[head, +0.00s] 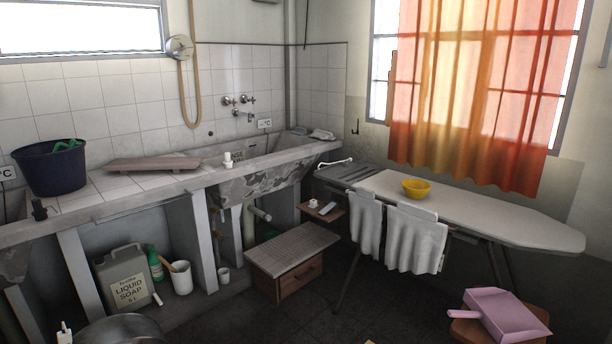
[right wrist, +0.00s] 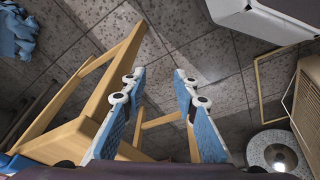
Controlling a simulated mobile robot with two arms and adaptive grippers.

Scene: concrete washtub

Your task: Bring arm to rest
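My right gripper (right wrist: 158,80) shows in the right wrist view. Its two blue-padded fingers are spread apart with nothing held between them. They point toward the grey tiled floor (right wrist: 200,45). A light wooden frame (right wrist: 115,62) lies beyond and beside the left finger in the picture. Whether it touches the finger I cannot tell. Part of the frame shows in the gap between the fingers. Neither gripper is recognisable in the head view, and my left gripper is in no frame.
In the right wrist view, a white box-like thing (right wrist: 262,22), a round metal thing (right wrist: 275,152) and blue cloth (right wrist: 17,35) surround the gripper.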

